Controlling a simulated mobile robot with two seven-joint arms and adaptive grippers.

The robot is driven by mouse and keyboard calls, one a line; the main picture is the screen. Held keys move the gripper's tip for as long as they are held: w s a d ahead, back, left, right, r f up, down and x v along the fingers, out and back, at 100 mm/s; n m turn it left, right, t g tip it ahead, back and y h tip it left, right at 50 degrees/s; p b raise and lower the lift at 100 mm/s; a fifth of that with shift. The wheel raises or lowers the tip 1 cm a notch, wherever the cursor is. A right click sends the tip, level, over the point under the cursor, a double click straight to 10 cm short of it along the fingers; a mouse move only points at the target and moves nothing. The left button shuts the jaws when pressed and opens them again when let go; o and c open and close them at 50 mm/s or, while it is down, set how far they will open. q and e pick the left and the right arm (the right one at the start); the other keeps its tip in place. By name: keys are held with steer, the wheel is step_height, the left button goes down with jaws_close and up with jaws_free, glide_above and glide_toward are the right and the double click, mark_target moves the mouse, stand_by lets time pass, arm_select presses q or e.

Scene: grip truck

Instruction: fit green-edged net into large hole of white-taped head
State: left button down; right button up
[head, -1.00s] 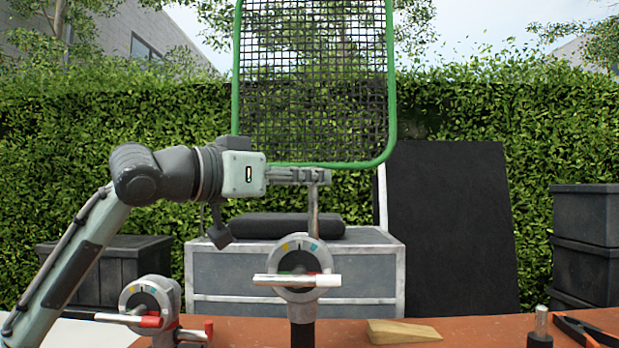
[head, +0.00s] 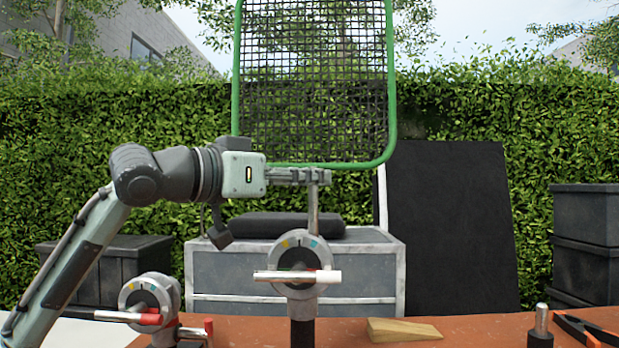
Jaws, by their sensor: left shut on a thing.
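The green-edged net (head: 391,95) stands upright, its top cut off by the picture edge. A thin metal pin (head: 314,208) runs down from below its lower edge. My left gripper (head: 318,176) is shut on the net's pin at its upper end. The middle head (head: 303,262), a grey disc with coloured marks and a white-ended handle, stands on a dark post right below. The pin's lower end meets the head's top edge, right of its centre; I cannot tell whether it is in a hole. My right gripper is not in view.
A second head (head: 150,297) with red-ended handles stands at the left. A wooden wedge (head: 403,330), a metal pin on a dark base (head: 541,323) and pliers (head: 583,331) lie along the orange tabletop (head: 470,328). Cases and a black panel (head: 450,230) stand behind.

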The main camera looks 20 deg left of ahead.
arm_select(q)
steer(key=shift+f, duration=0.3)
steer(key=c, duration=1.5)
jaws_free()
steer(key=v, duration=1.2)
steer(key=shift+f, duration=0.1)
